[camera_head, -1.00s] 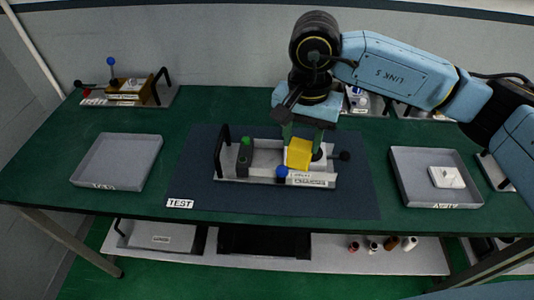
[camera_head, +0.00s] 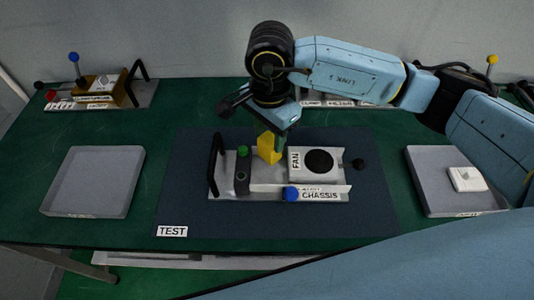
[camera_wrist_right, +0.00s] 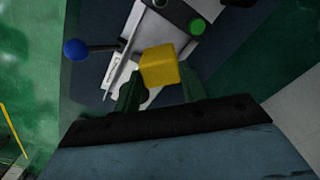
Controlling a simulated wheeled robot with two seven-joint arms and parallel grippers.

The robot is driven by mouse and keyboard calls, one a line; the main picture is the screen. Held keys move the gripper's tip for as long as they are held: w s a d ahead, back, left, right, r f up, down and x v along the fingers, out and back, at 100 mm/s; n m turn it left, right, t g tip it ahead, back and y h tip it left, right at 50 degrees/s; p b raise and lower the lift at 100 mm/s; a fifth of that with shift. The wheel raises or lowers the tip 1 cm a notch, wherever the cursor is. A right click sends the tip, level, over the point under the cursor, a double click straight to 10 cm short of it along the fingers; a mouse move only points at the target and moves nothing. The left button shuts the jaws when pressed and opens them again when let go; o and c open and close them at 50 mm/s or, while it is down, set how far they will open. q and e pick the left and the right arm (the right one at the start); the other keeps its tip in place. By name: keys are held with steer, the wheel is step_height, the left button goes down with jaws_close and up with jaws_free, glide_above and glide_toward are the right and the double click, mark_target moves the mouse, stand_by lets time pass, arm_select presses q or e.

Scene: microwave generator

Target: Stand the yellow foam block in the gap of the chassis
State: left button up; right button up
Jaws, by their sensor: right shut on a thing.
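The yellow foam block (camera_head: 268,149) is held in my right gripper (camera_head: 281,143), over the back part of the chassis. In the right wrist view the block (camera_wrist_right: 159,67) sits between the two green fingers of the gripper (camera_wrist_right: 160,90). The chassis (camera_head: 222,190) lies on the dark mat. My left gripper is not in view.
A black handle (camera_head: 215,160) rises at the chassis's left end, and a blue knob (camera_head: 291,194) is at its front. An empty grey tray (camera_head: 90,183) is at left. A right tray (camera_head: 430,200) holds a white part (camera_head: 467,179). The mat's front is clear.

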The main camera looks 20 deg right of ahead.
mark_target(270, 140)
step_height(270, 140, down, 3)
steer(key=shift+r, duration=0.15)
steer(key=shift+f, duration=0.3)
step_height(270, 140, down, 4)
steer(key=shift+r+p, duration=0.15)
steer(key=shift+p, duration=0.2)
steer(key=shift+f, duration=0.2)
steer(key=o, duration=1.3)
steer(key=shift+c, duration=0.2)
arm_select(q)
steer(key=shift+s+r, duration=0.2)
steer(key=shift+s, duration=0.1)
arm_select(e)
steer(key=shift+r, duration=0.1)
steer(key=shift+r, duration=0.15)
arm_select(q)
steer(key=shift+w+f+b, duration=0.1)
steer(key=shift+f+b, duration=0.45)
steer(key=shift+b, duration=0.25)
arm_select(e)
step_height(270, 140, up, 12)
steer(key=shift+f, duration=0.1)
